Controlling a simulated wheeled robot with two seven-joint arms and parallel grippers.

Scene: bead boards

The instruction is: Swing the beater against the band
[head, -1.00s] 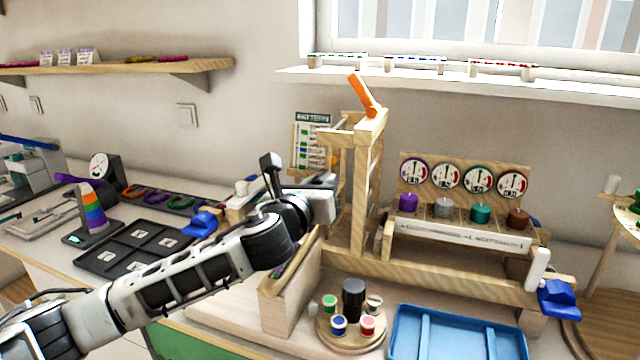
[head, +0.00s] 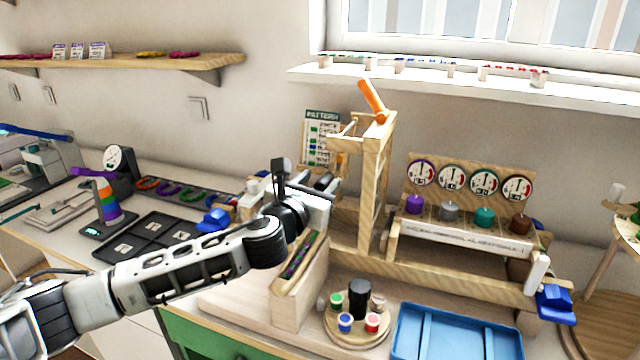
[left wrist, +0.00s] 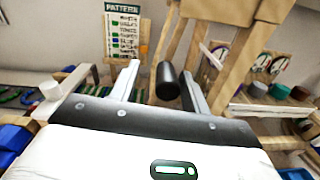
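The wooden loom frame (head: 372,195) stands upright at the middle of the bench, with an orange lever (head: 372,100) tilted at its top. A dark cylinder (head: 323,181), seemingly the beater's handle, shows beside the frame; it also shows in the left wrist view (left wrist: 168,82). A narrow patterned band (head: 303,257) lies along a wooden block in front of the frame. My left gripper (left wrist: 158,80) is open, with its fingers on either side of the cylinder. A gap shows at the left finger; contact at the right finger cannot be told. My right gripper is out of view.
A round stand (head: 357,336) with small coloured spools and a blue tray (head: 455,335) are at the front. A rack with dials and coloured weights (head: 470,210) stands to the right. A black tray (head: 150,240) lies left. A pattern card (head: 321,140) is behind the frame.

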